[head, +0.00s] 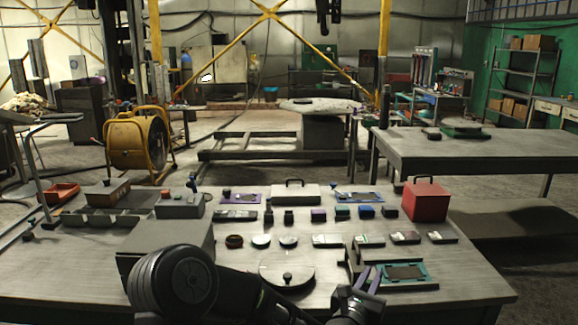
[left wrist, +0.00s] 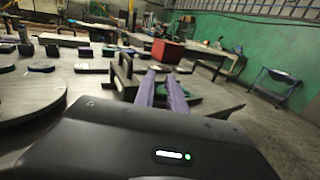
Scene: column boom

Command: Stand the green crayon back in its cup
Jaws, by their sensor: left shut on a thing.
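My left gripper (head: 368,279) is at the front right of the near table, its two purple fingers pointing up and away in the head view. The fingers also show in the left wrist view (left wrist: 163,92), beyond the dark gripper body. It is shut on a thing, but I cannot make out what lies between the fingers. I cannot pick out the green crayon or its cup for certain in either view. My right gripper is not in view.
A teal tray (head: 428,271) lies just right of the fingers. A round grey plate (head: 270,268) is to their left. A red box (head: 426,203) stands at the table's right, and several small blocks and dishes fill the middle. Another table (head: 450,150) stands behind.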

